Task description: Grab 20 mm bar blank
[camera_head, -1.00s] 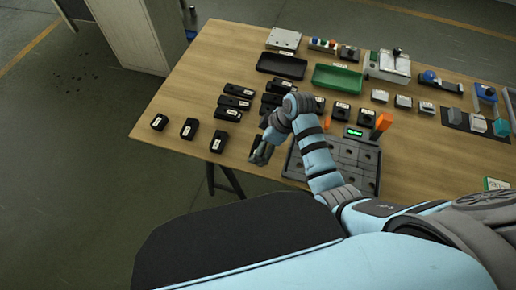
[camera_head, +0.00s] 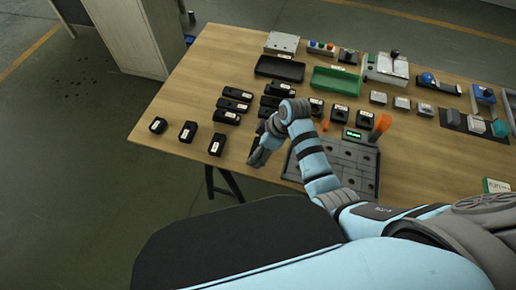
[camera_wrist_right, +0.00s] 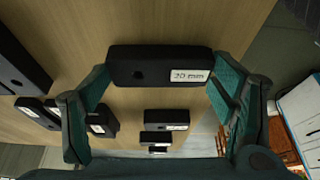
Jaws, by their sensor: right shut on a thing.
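In the right wrist view, a black block (camera_wrist_right: 150,66) with a white "20 mm" label and a small round hole lies between the fingers of my right gripper (camera_wrist_right: 158,82). The gripper is shut on it, with one finger at each end. In the head view my right gripper (camera_head: 261,150) is near the front edge of the table, left of the grey compartment tray. The block is hard to make out there because the arm and fingers cover it. My left gripper is not in view.
Several black labelled blocks (camera_head: 188,132) stand on the wooden table (camera_head: 190,85) left of and behind the gripper. A grey tray (camera_head: 350,165) lies right of it. A black tray (camera_head: 280,68) and a green tray (camera_head: 337,81) lie farther back. The table's left end is partly clear.

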